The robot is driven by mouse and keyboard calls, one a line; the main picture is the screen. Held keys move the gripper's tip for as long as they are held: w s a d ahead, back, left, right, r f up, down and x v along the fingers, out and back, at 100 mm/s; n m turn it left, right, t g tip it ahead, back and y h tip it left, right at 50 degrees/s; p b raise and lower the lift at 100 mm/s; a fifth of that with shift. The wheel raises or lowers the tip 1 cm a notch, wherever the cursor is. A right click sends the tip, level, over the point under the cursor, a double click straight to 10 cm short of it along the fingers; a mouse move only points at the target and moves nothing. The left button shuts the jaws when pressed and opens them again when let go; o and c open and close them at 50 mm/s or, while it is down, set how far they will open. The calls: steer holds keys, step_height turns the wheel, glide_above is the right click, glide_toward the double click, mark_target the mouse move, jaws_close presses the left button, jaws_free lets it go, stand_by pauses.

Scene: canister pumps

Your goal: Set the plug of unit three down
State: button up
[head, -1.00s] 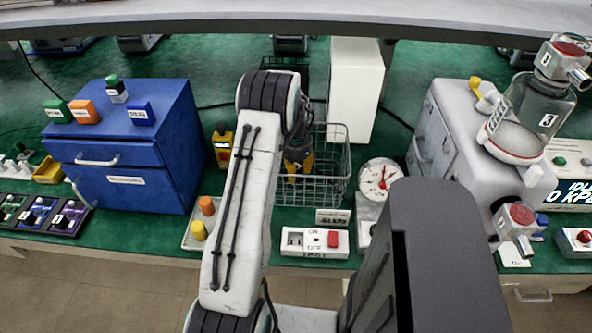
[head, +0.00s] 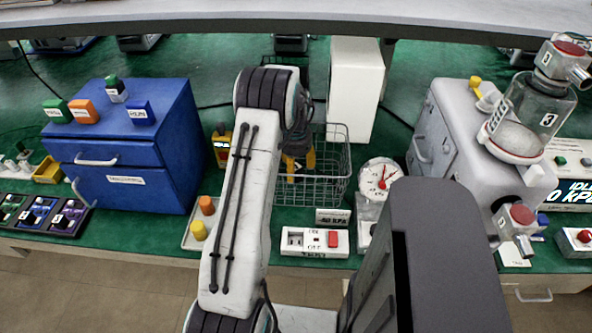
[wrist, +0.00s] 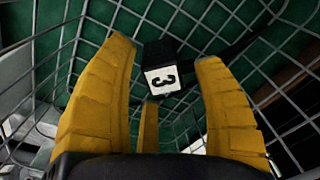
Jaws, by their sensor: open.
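The plug of unit three (wrist: 162,78), black with a white face marked 3, shows in the wrist view inside the wire basket (wrist: 235,25). A dark cable runs from it to the upper right. My gripper (wrist: 165,60) has yellow fingers, spread open on either side of the plug, with gaps visible at both sides. In the head view my gripper (head: 298,165) is low inside the basket (head: 338,190), and the plug is hidden there. Whether the plug rests fully on the basket floor I cannot tell.
A white box (head: 355,90) stands behind the basket. A gauge (head: 380,175) is at its right and a switched socket (head: 315,242) in front. A tray with orange and yellow pegs (head: 199,231) lies at the front left. A blue cabinet (head: 125,150) and a grey pump unit (head: 450,140) flank the area.

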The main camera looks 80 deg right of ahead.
step_height(320, 180, up, 10)
steer(key=shift+a, duration=0.35)
steer(key=shift+r, duration=0.1)
stand_by(0.7)
